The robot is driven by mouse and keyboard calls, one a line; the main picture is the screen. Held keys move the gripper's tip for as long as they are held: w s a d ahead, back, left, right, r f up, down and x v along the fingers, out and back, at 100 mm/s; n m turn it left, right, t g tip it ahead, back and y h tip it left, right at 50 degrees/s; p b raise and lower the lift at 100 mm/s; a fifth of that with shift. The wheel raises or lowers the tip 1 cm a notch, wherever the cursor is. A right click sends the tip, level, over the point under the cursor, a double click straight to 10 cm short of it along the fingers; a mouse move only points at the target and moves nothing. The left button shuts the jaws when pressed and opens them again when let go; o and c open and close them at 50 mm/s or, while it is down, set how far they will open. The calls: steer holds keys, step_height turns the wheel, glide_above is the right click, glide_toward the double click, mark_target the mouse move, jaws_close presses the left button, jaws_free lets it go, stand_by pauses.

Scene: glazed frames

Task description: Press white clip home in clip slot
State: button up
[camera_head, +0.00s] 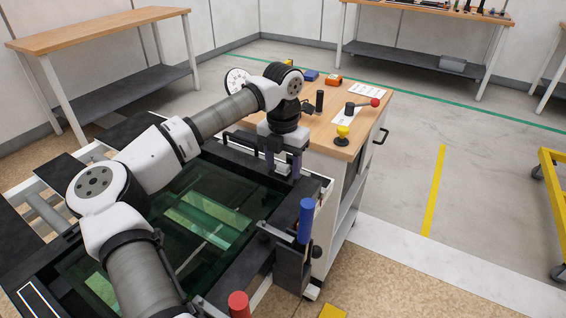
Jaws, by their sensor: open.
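My gripper (283,164) points down over the far right corner of the black frame (258,178). Its two fingers are apart. I cannot make out the white clip or the clip slot; the fingers and the black parts around them may hide both. Green-tinted glass (205,212) fills the frame. I cannot tell whether the fingers touch the frame.
A wooden-topped cart (335,115) stands just beyond the frame, with a red-knobbed lever (374,102), a yellow knob (342,131) and papers on it. A blue cylinder (305,220) and a red cylinder (238,303) stand up at the near side.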

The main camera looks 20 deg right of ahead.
mark_target(283, 165)
step_height(283, 165, up, 14)
steer(key=b, duration=0.1)
steer(key=shift+b, duration=0.4)
steer(key=shift+f, duration=0.15)
stand_by(0.5)
